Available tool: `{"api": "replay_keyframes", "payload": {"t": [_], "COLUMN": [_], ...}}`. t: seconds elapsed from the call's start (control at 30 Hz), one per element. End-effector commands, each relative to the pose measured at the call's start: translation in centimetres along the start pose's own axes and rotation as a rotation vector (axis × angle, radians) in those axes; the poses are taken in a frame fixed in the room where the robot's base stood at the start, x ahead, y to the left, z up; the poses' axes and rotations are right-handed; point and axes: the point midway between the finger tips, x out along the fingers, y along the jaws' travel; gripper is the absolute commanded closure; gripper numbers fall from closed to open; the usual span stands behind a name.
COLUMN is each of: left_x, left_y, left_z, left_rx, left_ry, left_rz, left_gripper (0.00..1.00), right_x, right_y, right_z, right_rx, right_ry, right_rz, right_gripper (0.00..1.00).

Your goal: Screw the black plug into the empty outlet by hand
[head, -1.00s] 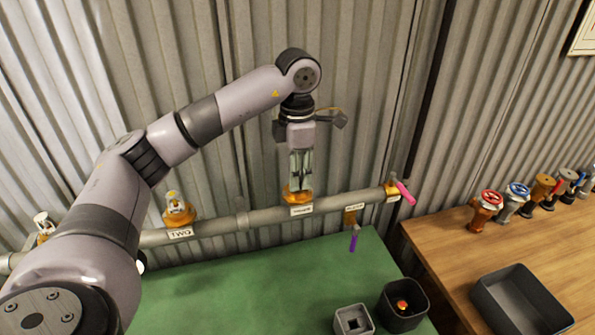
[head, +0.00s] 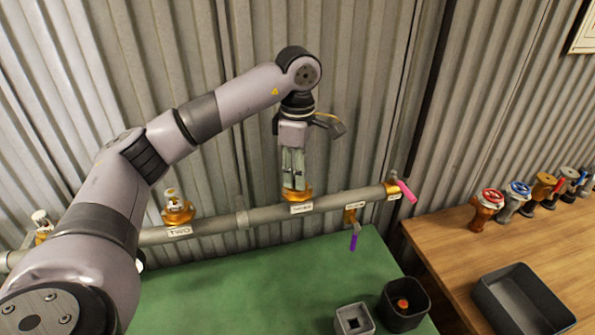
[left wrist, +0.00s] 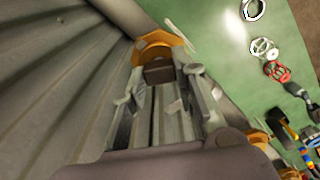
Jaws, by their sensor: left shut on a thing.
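My left gripper (head: 294,184) points straight down over the brass outlet (head: 304,195) on the grey pipe, at the middle label. In the left wrist view its fingers (left wrist: 163,88) are shut on a dark block, the black plug (left wrist: 158,71). The plug sits at the orange-brass ring of the outlet (left wrist: 160,42), in line with it. The fingers hide most of the plug in the head view, and I cannot tell how deep its thread sits. My right gripper is not in view.
Another brass outlet (head: 177,208) with a pale cap stands to the left, at label TWO. A pink lever (head: 406,191) and a purple lever (head: 354,241) are to the right. A black bin (head: 404,306) and grey box (head: 353,319) stand on the green surface (head: 250,285).

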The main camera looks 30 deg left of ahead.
Motion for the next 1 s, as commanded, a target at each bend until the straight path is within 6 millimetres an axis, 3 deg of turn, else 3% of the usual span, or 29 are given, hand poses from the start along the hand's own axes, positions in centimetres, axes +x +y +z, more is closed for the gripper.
{"api": "replay_keyframes", "payload": {"t": [0.23,0.67,1.0], "left_x": [-0.11,-0.19,-0.16], "left_y": [0.09,0.11,0.12], "left_z": [-0.03,-0.04,-0.05], "left_rx": [0.341,0.440,0.859], "left_ry": [-0.001,-0.001,0.000], "left_rz": [0.006,0.007,0.009], "left_gripper": [1.00,1.00,1.00], "right_x": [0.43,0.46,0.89], "right_y": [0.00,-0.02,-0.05], "right_z": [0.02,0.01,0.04], "right_rx": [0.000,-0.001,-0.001], "right_ry": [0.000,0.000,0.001], "right_rz": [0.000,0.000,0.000], "right_gripper": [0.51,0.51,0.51]}}
